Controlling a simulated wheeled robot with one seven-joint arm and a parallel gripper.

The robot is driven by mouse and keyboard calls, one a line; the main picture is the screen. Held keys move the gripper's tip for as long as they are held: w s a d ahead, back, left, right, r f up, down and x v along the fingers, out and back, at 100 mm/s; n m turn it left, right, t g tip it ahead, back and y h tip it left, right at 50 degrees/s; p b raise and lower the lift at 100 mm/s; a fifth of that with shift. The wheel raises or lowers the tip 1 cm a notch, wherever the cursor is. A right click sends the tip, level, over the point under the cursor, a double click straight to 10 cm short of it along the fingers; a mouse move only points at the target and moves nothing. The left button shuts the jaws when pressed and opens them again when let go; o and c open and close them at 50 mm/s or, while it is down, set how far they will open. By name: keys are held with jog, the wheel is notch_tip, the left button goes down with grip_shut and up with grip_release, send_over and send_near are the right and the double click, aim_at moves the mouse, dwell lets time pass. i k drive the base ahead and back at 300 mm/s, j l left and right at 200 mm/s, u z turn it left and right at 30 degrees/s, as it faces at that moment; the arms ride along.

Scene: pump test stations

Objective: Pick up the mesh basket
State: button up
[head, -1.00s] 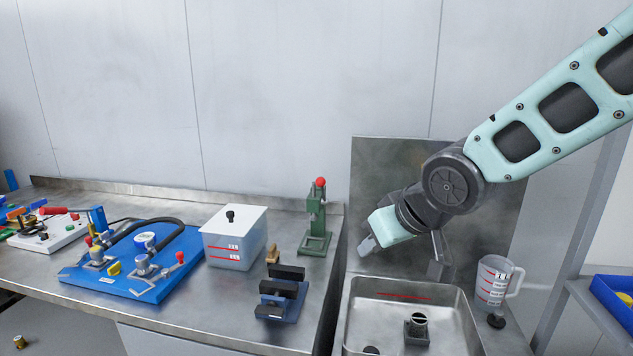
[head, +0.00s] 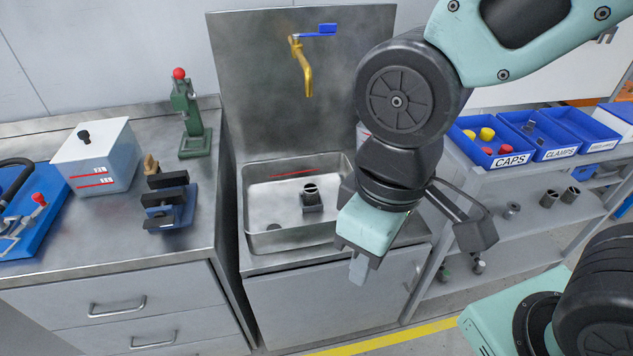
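I see no mesh basket in the head view; my arm covers part of the space right of the sink. My gripper (head: 358,270) hangs with its fingers down, in front of the right part of the sink basin (head: 262,240). The fingers overlap in this view, so their gap does not show. No held object shows at the fingertips.
A dark fitting (head: 312,198) stands in the basin below a brass tap (head: 302,65). The left bench holds a lidded white tank (head: 108,160), a green press (head: 190,125) and a blue block fixture (head: 168,205). Blue bins (head: 490,140) sit on the right shelf.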

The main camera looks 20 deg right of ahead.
aim_at(310, 189)
jog(key=i+j, duration=0.2)
jog(key=j, duration=0.2)
jog(key=i+j, duration=0.2)
jog(key=j, duration=0.2)
jog(key=i+j, duration=0.2)
jog(key=j, duration=0.2)
jog(key=i+j, duration=0.2)
jog(key=j, duration=0.2)
jog(key=z, duration=0.05)
